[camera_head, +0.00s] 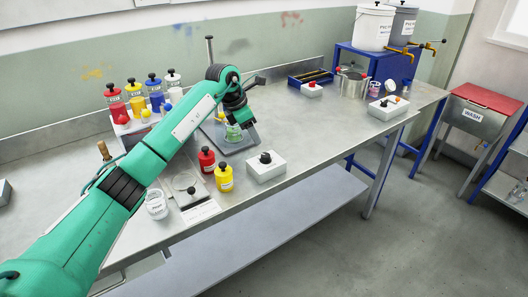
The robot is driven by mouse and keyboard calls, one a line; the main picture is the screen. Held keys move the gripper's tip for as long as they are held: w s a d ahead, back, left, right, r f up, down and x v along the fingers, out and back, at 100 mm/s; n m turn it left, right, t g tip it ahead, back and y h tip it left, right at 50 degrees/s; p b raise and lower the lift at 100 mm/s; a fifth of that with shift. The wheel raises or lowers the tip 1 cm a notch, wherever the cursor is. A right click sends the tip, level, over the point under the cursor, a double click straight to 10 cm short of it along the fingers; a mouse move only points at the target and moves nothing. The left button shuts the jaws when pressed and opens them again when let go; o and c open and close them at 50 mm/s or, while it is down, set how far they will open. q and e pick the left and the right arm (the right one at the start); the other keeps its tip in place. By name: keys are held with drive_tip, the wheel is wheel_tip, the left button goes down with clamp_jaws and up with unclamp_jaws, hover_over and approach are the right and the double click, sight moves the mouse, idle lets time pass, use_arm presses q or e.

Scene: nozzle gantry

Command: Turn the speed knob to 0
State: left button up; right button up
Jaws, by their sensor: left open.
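A white control box (266,170) with a black knob (265,157) stands near the front edge of the metal bench. It looks like the speed knob, but its scale is too small to read. My left gripper (240,117) is open, up and left of this box, and apart from the knob. It is over a grey plate (248,146) that bears a small container with green in it (233,133). The forearm and gripper hide part of the plate and container. My right gripper is not in view.
Red (206,160) and yellow (224,177) bottles stand left of the control box. A grey stand post (210,50) rises behind my arm. Bench right of the knob is clear.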

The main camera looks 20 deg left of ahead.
sight(265, 155)
use_arm(q)
drive_tip(key=p+x, duration=0.1)
drive_tip(key=x, duration=0.8)
drive_tip(key=shift+w+d+f, duration=0.1)
drive_tip(key=shift+f, duration=0.35)
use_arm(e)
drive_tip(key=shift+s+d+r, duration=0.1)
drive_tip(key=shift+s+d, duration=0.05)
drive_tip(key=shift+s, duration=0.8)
use_arm(q)
drive_tip(key=shift+c, duration=0.2)
drive_tip(key=c, duration=0.7)
drive_tip(key=shift+c, duration=1.1)
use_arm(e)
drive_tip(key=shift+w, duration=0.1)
